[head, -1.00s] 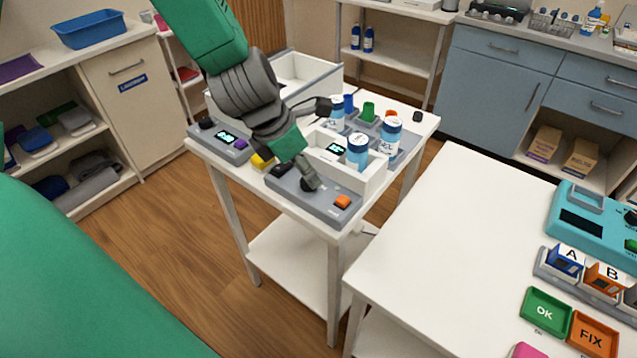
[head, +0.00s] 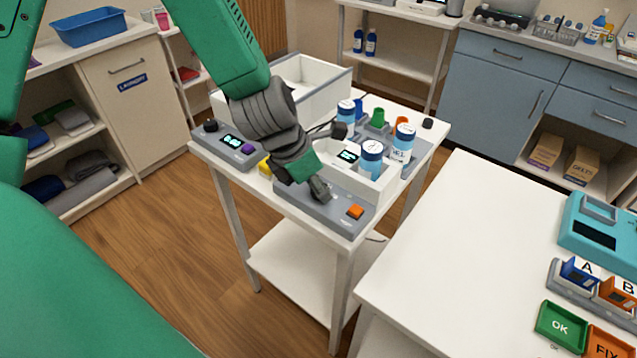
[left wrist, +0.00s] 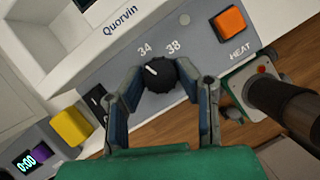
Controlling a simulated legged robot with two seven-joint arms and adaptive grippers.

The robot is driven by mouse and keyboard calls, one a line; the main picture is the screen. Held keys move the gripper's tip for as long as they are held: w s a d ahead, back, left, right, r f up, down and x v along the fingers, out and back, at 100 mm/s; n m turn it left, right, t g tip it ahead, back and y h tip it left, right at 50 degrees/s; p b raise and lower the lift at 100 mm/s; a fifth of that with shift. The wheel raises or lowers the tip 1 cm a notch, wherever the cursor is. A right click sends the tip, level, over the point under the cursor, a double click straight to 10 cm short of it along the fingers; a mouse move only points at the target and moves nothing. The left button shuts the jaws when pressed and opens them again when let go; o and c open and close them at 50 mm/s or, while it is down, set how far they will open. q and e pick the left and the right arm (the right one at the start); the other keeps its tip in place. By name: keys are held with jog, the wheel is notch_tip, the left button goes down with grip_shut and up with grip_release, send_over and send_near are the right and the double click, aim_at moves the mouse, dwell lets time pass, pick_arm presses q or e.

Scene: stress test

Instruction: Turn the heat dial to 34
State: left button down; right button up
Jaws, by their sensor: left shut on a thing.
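The heat dial (left wrist: 160,76) is a round black knob with a white pointer mark, on a grey panel (head: 336,213). In the left wrist view the numbers 34 (left wrist: 145,50) and 38 (left wrist: 173,47) are printed above it. The pointer aims up and left, to the 34 side; I cannot tell whether it lines up exactly. My left gripper (left wrist: 159,86) is shut on the dial, one finger on each side. In the head view my left gripper (head: 318,190) reaches down to the panel and mostly hides the dial. My right gripper is not in view.
An orange button (left wrist: 230,24) sits beside the dial, near the HEAT label. Behind the panel stands a white Quorvin unit (head: 372,185) with blue-and-white bottles. A timer box (head: 228,146) and a yellow block (left wrist: 72,127) lie to the left.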

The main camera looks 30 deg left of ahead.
pick_arm(q)
jog(key=shift+s+a+f, duration=0.1)
jog(key=shift+a, duration=0.25)
jog(key=shift+d, duration=0.5)
jog(key=shift+w+a, duration=0.2)
jog(key=shift+a, duration=0.1)
jog(key=m+p, duration=0.2)
jog(key=shift+w+d+r+p, duration=0.1)
jog(key=shift+d+r+p, duration=0.05)
jog(key=shift+r+p, duration=0.2)
jog(key=m+g+h+p, duration=0.1)
jog(key=m+p, duration=0.2)
jog(key=m, duration=0.1)
jog(key=shift+w, duration=0.1)
jog(key=m+g+h+p, duration=0.1)
jog(key=m+p, duration=0.1)
jog(key=m, duration=0.1)
jog(key=shift+g+p, duration=0.3)
jog(key=shift+p, duration=0.1)
jog(key=shift+w+f+m+g+p, duration=0.1)
jog(key=shift+m+g+p, duration=0.5)
jog(key=shift+m, duration=0.6)
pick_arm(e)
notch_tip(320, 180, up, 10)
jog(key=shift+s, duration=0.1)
